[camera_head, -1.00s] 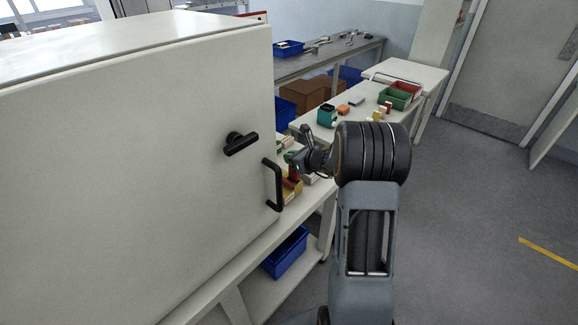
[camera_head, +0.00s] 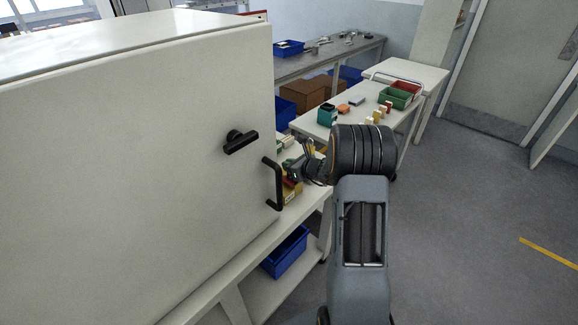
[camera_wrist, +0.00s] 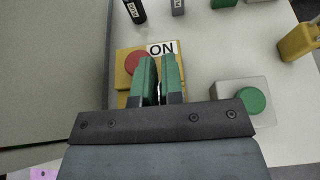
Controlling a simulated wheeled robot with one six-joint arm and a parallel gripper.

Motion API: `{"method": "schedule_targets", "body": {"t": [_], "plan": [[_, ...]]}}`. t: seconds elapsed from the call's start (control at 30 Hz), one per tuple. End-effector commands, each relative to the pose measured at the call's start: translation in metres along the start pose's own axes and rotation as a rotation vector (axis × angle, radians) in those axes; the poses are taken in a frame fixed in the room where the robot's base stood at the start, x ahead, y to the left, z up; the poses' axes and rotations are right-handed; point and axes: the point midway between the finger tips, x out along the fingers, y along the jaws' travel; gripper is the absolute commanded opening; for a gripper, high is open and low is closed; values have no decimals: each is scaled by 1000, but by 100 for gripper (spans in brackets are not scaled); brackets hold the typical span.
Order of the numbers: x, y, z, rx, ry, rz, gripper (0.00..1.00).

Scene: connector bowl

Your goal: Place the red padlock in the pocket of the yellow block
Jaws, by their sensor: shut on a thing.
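The yellow block (camera_wrist: 123,58) lies under my fingers in the wrist view, with a round red top and a white label reading ON. It also shows in the head view (camera_head: 291,196), partly behind the cabinet handle. My gripper (camera_wrist: 158,60), with green fingertips, is directly over the block. In the head view my gripper (camera_head: 291,171) is low over the block, shut on the red padlock (camera_head: 289,182), a small red patch at the fingertips. The fingers hide most of the padlock in the wrist view. I cannot tell whether it is in the pocket.
A large grey cabinet (camera_head: 140,150) with a black handle (camera_head: 275,184) stands close on the left. A grey box with a green button (camera_wrist: 252,100) sits right of the block. A yellow object (camera_wrist: 298,42) is farther right. A blue bin (camera_head: 286,252) sits below the bench.

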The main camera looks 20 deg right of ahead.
Motion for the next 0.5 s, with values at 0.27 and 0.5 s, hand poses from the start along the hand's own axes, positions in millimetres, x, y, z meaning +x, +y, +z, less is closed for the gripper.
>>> {"method": "schedule_targets", "body": {"t": [0.27,0.5], "plan": [[0,0,-1,0,0,0,31],[0,0,0,0,0,0,34]]}}
